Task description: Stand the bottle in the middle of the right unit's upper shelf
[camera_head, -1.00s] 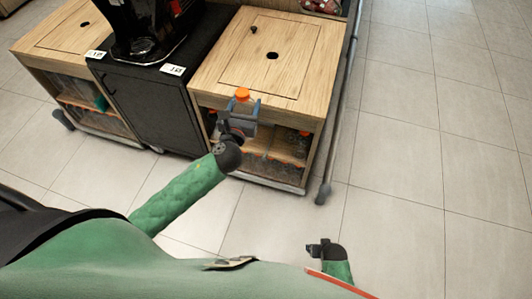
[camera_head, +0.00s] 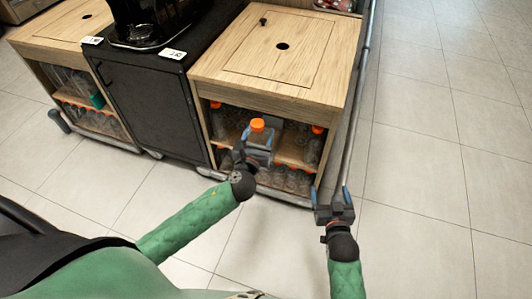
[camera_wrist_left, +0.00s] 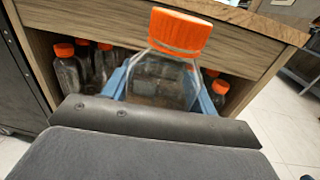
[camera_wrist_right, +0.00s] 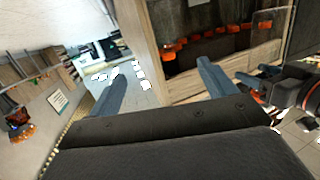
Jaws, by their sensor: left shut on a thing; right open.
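The bottle is clear with an orange cap (camera_head: 257,125), and my left gripper (camera_head: 258,150) is shut on it in front of the right unit's opening. In the left wrist view the bottle (camera_wrist_left: 163,80) is upright between the blue fingers, its lower part hidden by the gripper. The right unit (camera_head: 270,95) is wooden, with an upper shelf (camera_head: 292,152) behind the bottle. Bottles with orange caps stand on that shelf at the left (camera_head: 216,120) and right (camera_head: 315,145). My right gripper (camera_head: 330,193) is open and empty, at the unit's front right corner.
More orange-capped bottles (camera_head: 290,180) fill the lower level. A black cabinet (camera_head: 150,95) stands left of the unit, and another wooden unit (camera_head: 85,75) beyond it. A metal rail (camera_head: 358,110) runs along the unit's right side. Floor (camera_head: 430,200) at the right is clear.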

